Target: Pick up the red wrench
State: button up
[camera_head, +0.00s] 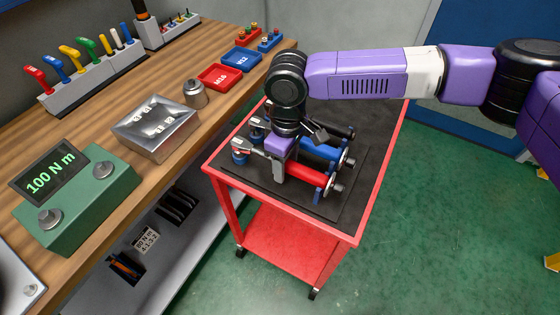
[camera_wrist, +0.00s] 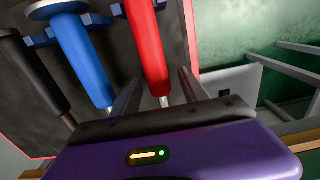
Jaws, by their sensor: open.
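A tool with a red handle (camera_head: 307,178), which I take for the red wrench, lies on the black mat of the red cart. In the wrist view its red handle (camera_wrist: 148,50) runs down from the top edge to a thin silver shaft. My gripper (camera_head: 279,176) is low over its left end in the head view. In the wrist view my gripper (camera_wrist: 158,80) is open, with one finger on each side of the tool in the picture. Contact and depth cannot be told. My gripper hides part of the shaft.
A blue-handled tool (camera_head: 318,150) and a black-handled tool (camera_head: 335,131) lie parallel and close behind. The red cart (camera_head: 357,238) stands beside the wooden bench (camera_head: 175,158). The bench holds a green box reading 100 N m (camera_head: 80,205) and a tool rack (camera_head: 95,85).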

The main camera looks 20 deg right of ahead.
grip_shut()
dwell(1.4)
